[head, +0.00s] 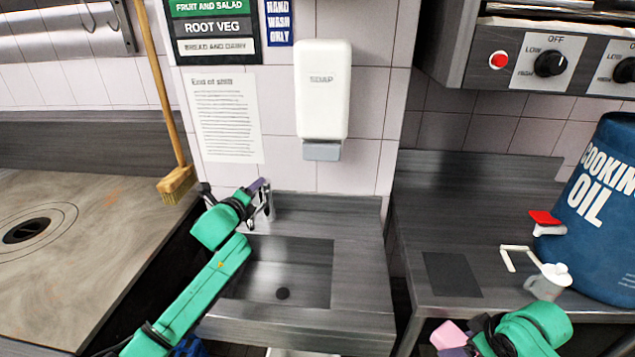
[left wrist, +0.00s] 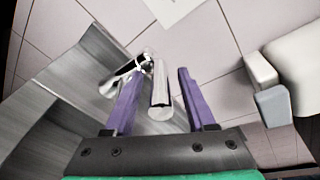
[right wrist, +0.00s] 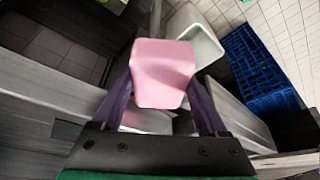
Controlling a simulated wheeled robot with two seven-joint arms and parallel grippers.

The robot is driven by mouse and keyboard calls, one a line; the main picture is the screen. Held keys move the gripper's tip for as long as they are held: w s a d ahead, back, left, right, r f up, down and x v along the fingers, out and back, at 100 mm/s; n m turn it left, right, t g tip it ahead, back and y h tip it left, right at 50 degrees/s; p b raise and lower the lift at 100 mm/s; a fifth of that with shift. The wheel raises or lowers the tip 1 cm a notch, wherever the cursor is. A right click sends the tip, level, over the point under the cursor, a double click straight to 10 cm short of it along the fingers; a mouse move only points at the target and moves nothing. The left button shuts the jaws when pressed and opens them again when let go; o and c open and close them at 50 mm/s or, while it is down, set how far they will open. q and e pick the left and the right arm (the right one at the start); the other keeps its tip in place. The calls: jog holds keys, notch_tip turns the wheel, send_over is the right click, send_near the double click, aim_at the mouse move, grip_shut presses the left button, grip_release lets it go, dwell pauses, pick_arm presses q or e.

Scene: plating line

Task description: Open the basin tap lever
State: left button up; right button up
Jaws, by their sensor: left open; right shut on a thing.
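The chrome basin tap (head: 269,206) stands at the back left of the steel basin, partly hidden behind my left gripper (head: 261,188). In the left wrist view the tap (left wrist: 160,95) shows as a thick chrome cylinder lying between my open purple fingers (left wrist: 155,90). A thinner chrome arm (left wrist: 127,69) juts left, past the left finger's tip; I cannot tell for sure which piece is the lever or whether a finger touches it. My right gripper (right wrist: 163,95) is shut on a pink block (right wrist: 163,70), which also shows in the head view (head: 448,335).
The basin (head: 310,262) sits below the tap, with a white soap dispenser (head: 323,90) on the wall above. A broom (head: 178,184) stands left.

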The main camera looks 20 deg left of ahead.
pick_arm(q)
jog(key=shift+x, duration=1.1)
jog(key=shift+s, duration=0.1)
grip_shut()
jog(key=shift+d+r, duration=0.1)
jog(key=shift+r, duration=0.1)
